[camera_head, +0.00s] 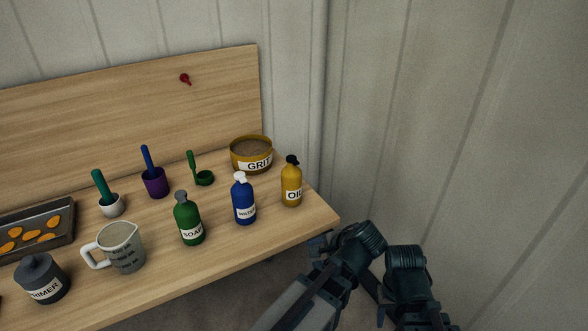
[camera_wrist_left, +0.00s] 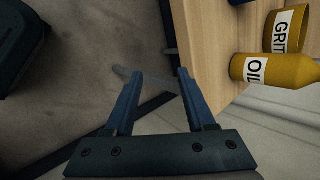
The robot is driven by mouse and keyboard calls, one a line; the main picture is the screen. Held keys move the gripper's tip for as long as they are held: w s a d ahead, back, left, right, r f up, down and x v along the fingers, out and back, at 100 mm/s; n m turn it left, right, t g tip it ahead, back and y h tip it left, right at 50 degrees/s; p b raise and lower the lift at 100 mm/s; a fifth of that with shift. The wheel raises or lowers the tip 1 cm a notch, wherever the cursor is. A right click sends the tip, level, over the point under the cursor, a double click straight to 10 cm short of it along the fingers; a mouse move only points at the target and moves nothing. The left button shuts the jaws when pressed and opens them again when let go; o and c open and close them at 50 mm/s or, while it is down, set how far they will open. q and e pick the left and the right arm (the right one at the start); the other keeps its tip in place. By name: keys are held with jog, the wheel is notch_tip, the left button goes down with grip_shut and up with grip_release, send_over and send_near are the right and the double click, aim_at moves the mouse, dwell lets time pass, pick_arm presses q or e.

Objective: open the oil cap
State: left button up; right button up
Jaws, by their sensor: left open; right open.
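The oil bottle (camera_head: 291,186) is yellow with a dark cap (camera_head: 292,160) and a white OIL label. It stands upright near the right end of the wooden table, with the cap on top. In the left wrist view the oil bottle (camera_wrist_left: 272,70) shows sideways at the right, its cap outside the picture. My left gripper (camera_wrist_left: 156,74) is open and empty, apart from the bottle, with floor behind its fingers. My right gripper (camera_head: 408,290) is at the lower right, off the table and away from the bottle. Its fingers are hard to make out.
A blue water bottle (camera_head: 244,200) stands left of the oil bottle, and a grit tub (camera_head: 251,154) stands behind it. A green soap bottle (camera_head: 188,219) and a measuring jug (camera_head: 121,247) stand further left. Bare wall lies to the right, with open room beside the table.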

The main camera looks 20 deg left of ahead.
pick_arm(q)
jog(key=w+a+m+t+y+b, duration=0.1)
jog(key=w+a+m+y+b, duration=0.1)
jog(key=w+a, duration=0.1)
jog(key=w+a+m+t+y+b, duration=0.1)
jog(key=w+a+m+y+b, duration=0.1)
jog(key=w+b, duration=0.1)
jog(key=shift+a+r+t, duration=0.15)
jog(key=shift+a+t, duration=0.25)
jog(key=w+r+m+y+b, duration=0.1)
jog(key=w+a+r+m+t+y+b, duration=0.1)
jog(key=m, duration=0.1)
jog(key=shift+a, duration=0.2)
jog(key=w+r+m+t+y+b, duration=0.1)
jog(key=m+b, duration=0.1)
jog(key=w+r+m+t+y+b, duration=0.1)
jog(key=r+m+t+y+b, duration=0.1)
jog(key=shift+w+a+r, duration=0.15)
jog(key=shift+w+a, duration=0.05)
jog(key=shift+w, duration=0.1)
jog(key=r+m+t, duration=0.1)
jog(key=m, duration=0.1)
jog(key=w+d+r+m+t+y+b, duration=0.1)
jog(key=m, duration=0.1)
jog(key=w+d+r+m+t+b, duration=0.1)
jog(key=r+m+t, duration=0.1)
jog(key=shift+y, duration=0.4)
pick_arm(e)
notch_tip(320, 180, down, 16)
